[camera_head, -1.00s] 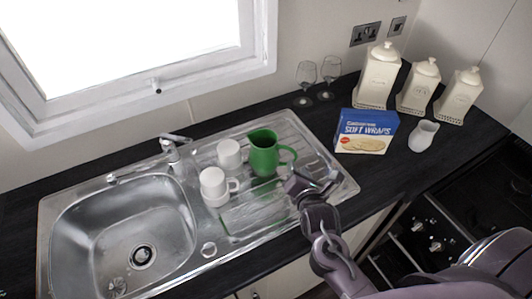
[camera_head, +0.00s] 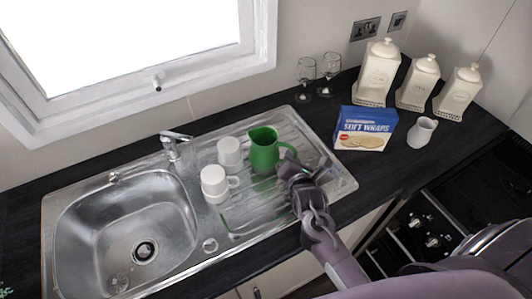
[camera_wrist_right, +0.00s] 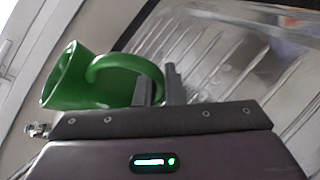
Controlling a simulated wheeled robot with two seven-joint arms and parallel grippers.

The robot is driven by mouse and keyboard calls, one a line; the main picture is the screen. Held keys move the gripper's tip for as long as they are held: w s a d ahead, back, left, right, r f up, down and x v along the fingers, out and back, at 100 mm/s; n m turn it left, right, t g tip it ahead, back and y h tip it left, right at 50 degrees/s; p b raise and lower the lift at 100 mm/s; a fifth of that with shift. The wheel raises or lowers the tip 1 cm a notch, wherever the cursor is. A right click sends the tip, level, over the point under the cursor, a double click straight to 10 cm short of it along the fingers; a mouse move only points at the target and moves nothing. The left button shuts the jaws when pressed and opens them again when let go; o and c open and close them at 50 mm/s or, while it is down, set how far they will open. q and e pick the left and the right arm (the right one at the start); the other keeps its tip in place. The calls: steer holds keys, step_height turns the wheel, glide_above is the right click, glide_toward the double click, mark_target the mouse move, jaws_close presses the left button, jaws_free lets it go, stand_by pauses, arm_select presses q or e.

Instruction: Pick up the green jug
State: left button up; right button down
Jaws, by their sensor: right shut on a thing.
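The green jug (camera_head: 264,152) stands upright on the ribbed drainer of the steel sink, its handle toward the right. My right gripper (camera_head: 289,165) reaches in from the lower right and is at the handle side of the jug. In the right wrist view, the jug (camera_wrist_right: 100,88) shows its open mouth to the left, and the gripper's fingers (camera_wrist_right: 160,86) are shut on its handle. My left gripper is not in view.
Two white mugs (camera_head: 214,181) (camera_head: 229,151) stand close to the jug's left. The sink bowl (camera_head: 125,225) is further left. A blue wraps box (camera_head: 365,126), a small white jug (camera_head: 422,132), canisters (camera_head: 378,75) and two wine glasses (camera_head: 306,76) stand to the right and behind.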

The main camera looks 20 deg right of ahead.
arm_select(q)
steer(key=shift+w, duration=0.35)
arm_select(e)
steer(key=shift+r, duration=0.3)
